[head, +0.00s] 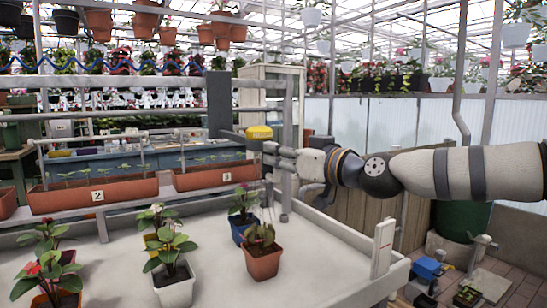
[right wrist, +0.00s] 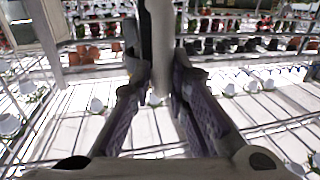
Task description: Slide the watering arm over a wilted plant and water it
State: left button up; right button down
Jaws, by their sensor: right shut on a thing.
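A plant with drooping, brownish leaves (head: 260,233) stands in a terracotta pot (head: 263,264) on the white bench (head: 215,288). The watering arm has a yellow block (head: 259,133) and grey pipes, above and behind this plant. My right gripper (head: 272,155) is shut on a part of the watering arm just under the yellow block. In the right wrist view, a pale bar (right wrist: 161,45) runs between its two fingers (right wrist: 158,100). Thin streaks show below the gripper; I cannot tell whether they are water. My left gripper is not in view.
Leafy plants stand in a blue pot (head: 241,229) behind the drooping plant and a white pot (head: 174,287) to its left. More pots are farther left. A white upright plate (head: 382,248) stands at the bench's right edge. Numbered planters (head: 100,193) line the back.

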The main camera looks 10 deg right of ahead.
jog(key=shift+r, duration=0.15)
jog(key=c, duration=1.6)
grip_release()
jog(key=v, duration=1.2)
